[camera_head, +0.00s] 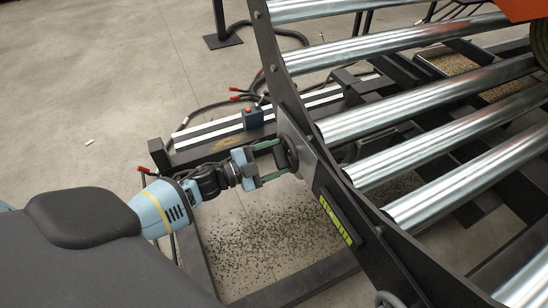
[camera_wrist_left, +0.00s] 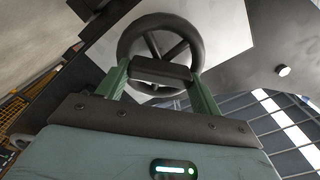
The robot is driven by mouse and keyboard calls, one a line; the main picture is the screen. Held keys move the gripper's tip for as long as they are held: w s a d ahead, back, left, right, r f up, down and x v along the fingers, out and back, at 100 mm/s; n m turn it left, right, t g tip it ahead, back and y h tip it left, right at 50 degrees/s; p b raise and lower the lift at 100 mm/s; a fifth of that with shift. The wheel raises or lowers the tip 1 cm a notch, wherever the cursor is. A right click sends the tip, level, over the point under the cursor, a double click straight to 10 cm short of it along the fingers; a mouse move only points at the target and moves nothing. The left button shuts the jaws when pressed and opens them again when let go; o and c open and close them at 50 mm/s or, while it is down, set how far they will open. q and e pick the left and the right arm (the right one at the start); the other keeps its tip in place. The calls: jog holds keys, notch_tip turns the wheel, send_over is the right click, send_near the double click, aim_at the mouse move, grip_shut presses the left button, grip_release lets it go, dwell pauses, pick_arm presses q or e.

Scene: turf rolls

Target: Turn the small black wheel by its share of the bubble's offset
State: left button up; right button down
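The small black wheel (camera_head: 288,153) sits on the side of the roller frame in the head view. In the left wrist view the wheel (camera_wrist_left: 160,24) shows its rim and spokes. My left gripper (camera_head: 277,160) is at the wheel, its green fingers wide apart. In the left wrist view the gripper's fingers (camera_wrist_left: 159,80) reach the rim at either side. I cannot tell whether they press on it. A level strip (camera_head: 337,217) with yellow-green marks is on the frame below the wheel; its bubble is too small to read. My right gripper is not in view.
Steel rollers (camera_head: 400,158) span the dark frame to the right. Dark crumbs (camera_head: 262,240) lie on the floor below. The concrete floor at the upper left is mostly clear.

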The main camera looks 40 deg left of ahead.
pick_arm(q)
jog(key=o, duration=0.4)
jog(key=shift+o, duration=0.2)
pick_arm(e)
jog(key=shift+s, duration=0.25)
pick_arm(q)
jog(key=p+v, duration=0.1)
jog(key=v, duration=0.6)
jog(key=shift+s+a, duration=0.2)
jog(key=shift+s, duration=0.15)
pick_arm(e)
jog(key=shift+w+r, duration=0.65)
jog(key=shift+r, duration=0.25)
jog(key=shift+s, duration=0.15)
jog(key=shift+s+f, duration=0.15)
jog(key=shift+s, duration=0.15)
pick_arm(q)
jog(key=shift+s+p, duration=0.1)
jog(key=shift+p, duration=0.25)
